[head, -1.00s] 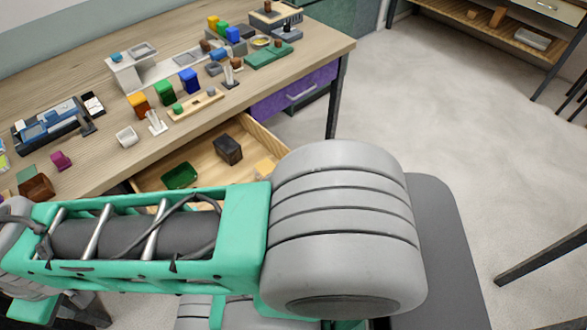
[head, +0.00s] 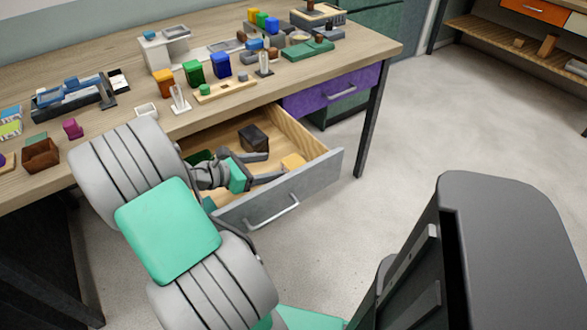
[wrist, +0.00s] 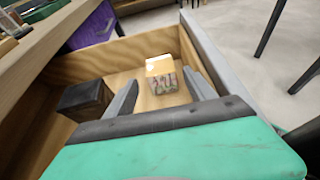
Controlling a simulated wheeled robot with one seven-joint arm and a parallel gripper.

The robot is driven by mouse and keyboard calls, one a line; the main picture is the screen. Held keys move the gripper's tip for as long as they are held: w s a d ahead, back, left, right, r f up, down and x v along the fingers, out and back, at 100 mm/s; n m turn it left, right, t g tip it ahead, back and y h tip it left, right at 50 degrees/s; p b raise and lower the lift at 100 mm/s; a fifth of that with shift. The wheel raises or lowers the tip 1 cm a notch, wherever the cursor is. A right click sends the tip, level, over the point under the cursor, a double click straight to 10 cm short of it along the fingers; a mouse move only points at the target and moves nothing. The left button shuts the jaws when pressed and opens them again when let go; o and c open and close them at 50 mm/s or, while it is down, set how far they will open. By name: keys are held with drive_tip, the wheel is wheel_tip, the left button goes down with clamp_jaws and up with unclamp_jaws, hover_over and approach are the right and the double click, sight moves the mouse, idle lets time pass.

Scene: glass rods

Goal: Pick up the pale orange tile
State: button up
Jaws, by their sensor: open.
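The pale orange tile (head: 293,161) lies in the open drawer (head: 270,206), near its right front corner. In the wrist view the tile (wrist: 161,66) appears as a pale orange top over a patterned, multicoloured side, between and beyond the fingertips. My gripper (head: 268,167) is open and empty inside the drawer area, its two fingers pointing toward the tile. In the wrist view the fingers (wrist: 160,90) stand on either side of the line to the tile. No contact with the tile shows.
A dark block (head: 253,138) sits behind the gripper in the drawer; it also shows left of the fingers in the wrist view (wrist: 86,100). A green dish (head: 199,157) is partly hidden by my arm. The drawer walls stand close around. Many small objects crowd the tabletop.

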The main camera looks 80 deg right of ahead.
sight(292, 163)
drive_tip(key=b+x, duration=0.1)
drive_tip(key=x, duration=0.7)
drive_tip(key=shift+d+f, duration=0.1)
drive_tip(key=shift+f, duration=0.05)
drive_tip(key=shift+w, duration=0.1)
drive_tip(key=c, duration=1.3)
